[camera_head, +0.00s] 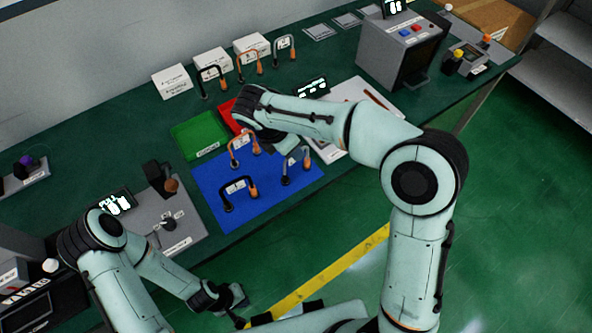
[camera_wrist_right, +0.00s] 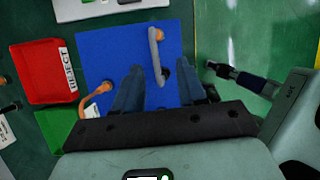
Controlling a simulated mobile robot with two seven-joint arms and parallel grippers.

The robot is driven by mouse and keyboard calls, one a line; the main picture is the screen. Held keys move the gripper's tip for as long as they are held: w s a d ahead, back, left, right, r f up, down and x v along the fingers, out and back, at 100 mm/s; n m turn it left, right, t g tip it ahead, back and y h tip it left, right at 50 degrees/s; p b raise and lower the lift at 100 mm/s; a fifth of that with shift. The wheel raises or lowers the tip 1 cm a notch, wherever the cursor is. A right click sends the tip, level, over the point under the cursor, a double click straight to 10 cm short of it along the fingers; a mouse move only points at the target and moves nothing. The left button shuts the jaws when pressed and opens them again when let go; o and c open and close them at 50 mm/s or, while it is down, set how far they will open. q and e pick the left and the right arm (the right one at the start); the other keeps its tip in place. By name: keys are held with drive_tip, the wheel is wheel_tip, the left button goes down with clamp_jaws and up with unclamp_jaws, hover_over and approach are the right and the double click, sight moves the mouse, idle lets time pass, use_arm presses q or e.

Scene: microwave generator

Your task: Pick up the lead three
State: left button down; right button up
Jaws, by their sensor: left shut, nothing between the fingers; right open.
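Three leads stand on the blue mat (camera_head: 222,206): a grey one (camera_head: 286,168), an orange one (camera_head: 232,153) and a black one (camera_head: 240,183). Which is lead three I cannot tell, as their tags are too small to read. My right gripper (camera_wrist_right: 161,68) is open above the mat. In the right wrist view the grey lead (camera_wrist_right: 153,42) shows between and beyond its fingers, and I cannot tell whether they touch it. In the head view my right arm partly hides this gripper. My left gripper (camera_head: 238,306) is shut and empty, low in front of the table.
A green tray (camera_head: 196,132) and a red REJECT tray (camera_wrist_right: 40,75) border the mat. More leads (camera_head: 247,58) stand by white boxes (camera_head: 210,62) at the back. A grey instrument (camera_head: 392,55) stands at the back right, and a panel with a lever (camera_head: 171,186) is left of the mat.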

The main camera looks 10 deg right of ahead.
drive_tip(key=shift+w+x, duration=0.2)
drive_tip(key=shift+x, duration=0.7)
drive_tip(key=x, duration=0.5)
drive_tip(key=shift+w, duration=0.15)
clamp_jaws()
